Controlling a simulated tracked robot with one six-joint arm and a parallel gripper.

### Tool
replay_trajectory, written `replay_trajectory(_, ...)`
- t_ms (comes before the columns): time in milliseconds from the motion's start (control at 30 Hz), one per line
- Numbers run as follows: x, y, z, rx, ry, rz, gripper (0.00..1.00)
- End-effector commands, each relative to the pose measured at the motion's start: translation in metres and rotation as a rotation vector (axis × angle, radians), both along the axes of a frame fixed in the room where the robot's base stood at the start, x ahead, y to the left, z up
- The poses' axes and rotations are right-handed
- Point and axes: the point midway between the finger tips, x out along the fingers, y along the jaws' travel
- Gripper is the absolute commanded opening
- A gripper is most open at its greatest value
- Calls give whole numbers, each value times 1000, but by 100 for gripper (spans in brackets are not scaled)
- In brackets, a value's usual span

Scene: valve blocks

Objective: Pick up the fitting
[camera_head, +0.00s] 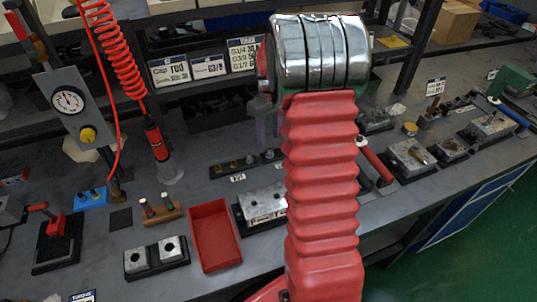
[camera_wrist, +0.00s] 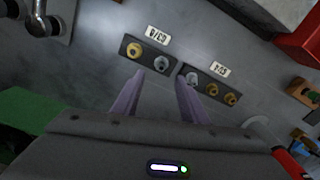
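In the wrist view, a dark rack (camera_wrist: 147,57) labelled G3/8 holds a brass fitting (camera_wrist: 134,50) and a silver fitting (camera_wrist: 162,64). A second dark rack (camera_wrist: 202,85), with a label that looks like G1/4, holds a silver fitting (camera_wrist: 192,78) and two brass fittings (camera_wrist: 212,89). My gripper (camera_wrist: 160,76) is open and empty, its two purple fingers spread, with tips by the near side of the racks. Its height above them is hard to tell. In the head view my arm partly hides the gripper (camera_head: 266,130) above the rack row (camera_head: 247,163).
A red tray (camera_head: 213,235) lies nearer the bench front, beside a metal valve block (camera_head: 264,204). A wooden block with pins (camera_head: 161,210) and a two-hole block (camera_head: 156,257) stand to its left. A gauge panel (camera_head: 72,105) and a red coiled hose (camera_head: 120,60) are at left.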

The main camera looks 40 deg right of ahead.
Motion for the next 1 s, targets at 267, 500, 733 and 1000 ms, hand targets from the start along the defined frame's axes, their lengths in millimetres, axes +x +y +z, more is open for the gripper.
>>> replay_trajectory(267, 0, 0, -1, 0, 0, -1, 39)
replay_trajectory(500, -5, 1, -24, 1, 2, -1, 39)
replay_trajectory(733, -6, 1, -49, 0, 1, -1, 39)
replay_trajectory(1000, -6, 1, -52, 0, 0, -1, 39)
